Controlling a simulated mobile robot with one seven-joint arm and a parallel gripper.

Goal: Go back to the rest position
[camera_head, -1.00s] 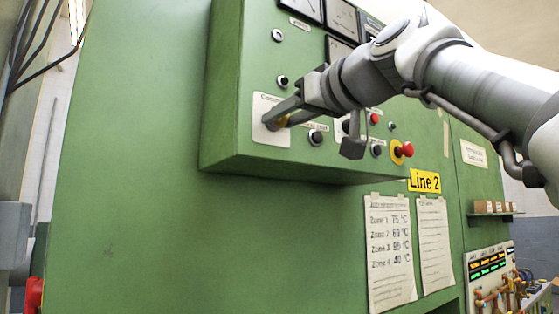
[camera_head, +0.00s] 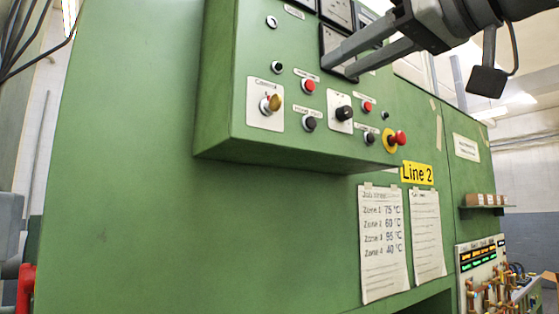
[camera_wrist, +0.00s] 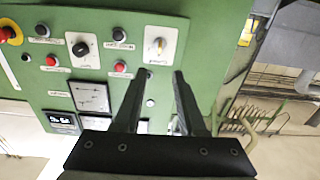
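My gripper (camera_head: 336,60) is in the upper right of the head view, in front of the meters at the top of the green control box (camera_head: 215,135). Its two fingers are apart with nothing between them. In the wrist view, my gripper (camera_wrist: 160,75) also shows open and empty, its fingers pointing toward the panel. A yellow-handled selector knob (camera_head: 273,103) on a white plate is uncovered at the box's lower left. The same knob (camera_wrist: 158,46) is beyond the fingertips in the wrist view, apart from them.
The box carries red buttons (camera_head: 308,86), a black knob (camera_head: 344,113) and a red emergency stop (camera_head: 399,138). Below hang a yellow Line 2 sign (camera_head: 417,173) and paper sheets (camera_head: 382,240). A small shelf (camera_head: 488,208) juts out at right. The space before the lower green face looks clear.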

